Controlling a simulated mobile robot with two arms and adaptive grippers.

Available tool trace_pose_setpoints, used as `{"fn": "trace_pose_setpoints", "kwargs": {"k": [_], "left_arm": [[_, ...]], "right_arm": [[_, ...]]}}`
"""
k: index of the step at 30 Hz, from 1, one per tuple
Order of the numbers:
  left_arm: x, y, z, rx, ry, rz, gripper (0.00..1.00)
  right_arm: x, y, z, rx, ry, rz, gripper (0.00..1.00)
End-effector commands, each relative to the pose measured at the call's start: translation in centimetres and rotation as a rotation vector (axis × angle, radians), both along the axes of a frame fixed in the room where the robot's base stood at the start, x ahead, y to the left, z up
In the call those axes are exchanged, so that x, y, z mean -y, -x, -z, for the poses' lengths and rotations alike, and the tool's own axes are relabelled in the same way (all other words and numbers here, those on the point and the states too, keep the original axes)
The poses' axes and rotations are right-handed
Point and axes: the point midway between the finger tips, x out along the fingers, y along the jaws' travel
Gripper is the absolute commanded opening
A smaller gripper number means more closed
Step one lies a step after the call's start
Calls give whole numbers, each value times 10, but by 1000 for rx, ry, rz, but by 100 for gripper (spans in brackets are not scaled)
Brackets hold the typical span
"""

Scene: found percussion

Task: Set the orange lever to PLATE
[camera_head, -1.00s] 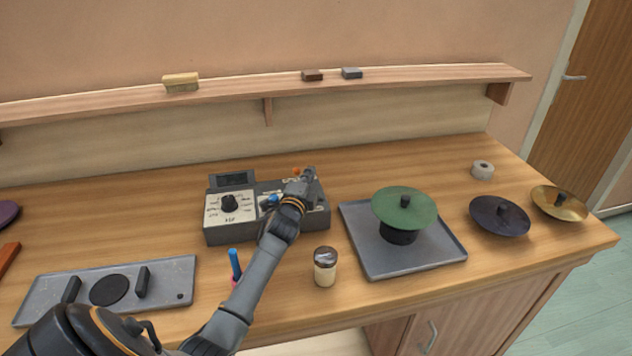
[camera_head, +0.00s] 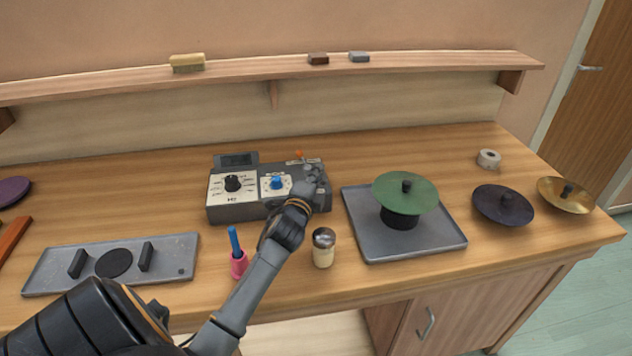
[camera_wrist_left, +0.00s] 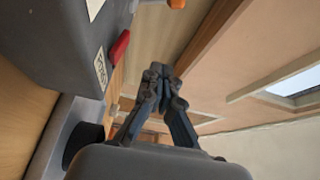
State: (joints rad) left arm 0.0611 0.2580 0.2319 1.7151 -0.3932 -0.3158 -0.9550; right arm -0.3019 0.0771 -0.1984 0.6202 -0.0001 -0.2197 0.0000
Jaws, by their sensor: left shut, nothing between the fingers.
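The orange lever (camera_head: 299,154) stands at the back of the grey control box (camera_head: 240,211), with a pale label strip by it that is too small to read. In the left wrist view an orange tip (camera_wrist_left: 177,3) shows at the top edge, beyond the grey box side (camera_wrist_left: 60,30). My left gripper (camera_head: 318,172) is at the right end of the box, to the right of and nearer than the lever, apart from it. In the wrist view its fingertips (camera_wrist_left: 160,72) are together and empty. The gripper and arm hide part of the box's right side. My right gripper is out of view.
The box also bears a black knob (camera_head: 232,183) and a blue knob (camera_head: 277,182). A shaker (camera_head: 324,248) and a pink holder (camera_head: 239,265) stand close to my arm. A grey tray (camera_head: 435,243) with a green disc (camera_head: 405,193) lies to the right.

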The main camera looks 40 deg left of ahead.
Motion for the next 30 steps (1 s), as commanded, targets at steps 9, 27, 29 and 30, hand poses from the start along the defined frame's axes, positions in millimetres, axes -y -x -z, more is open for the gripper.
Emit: {"fn": "trace_pose_setpoints", "kwargs": {"k": [9,27,29,30], "left_arm": [[9,20,4,1,0,0,0],[9,20,-1,2,-1,0,0],[9,20,-9,2,-1,0,0],[9,20,-16,2,-1,0,0]], "right_arm": [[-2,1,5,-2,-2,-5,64],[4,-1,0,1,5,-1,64],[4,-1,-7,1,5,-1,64],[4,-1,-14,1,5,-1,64]]}}
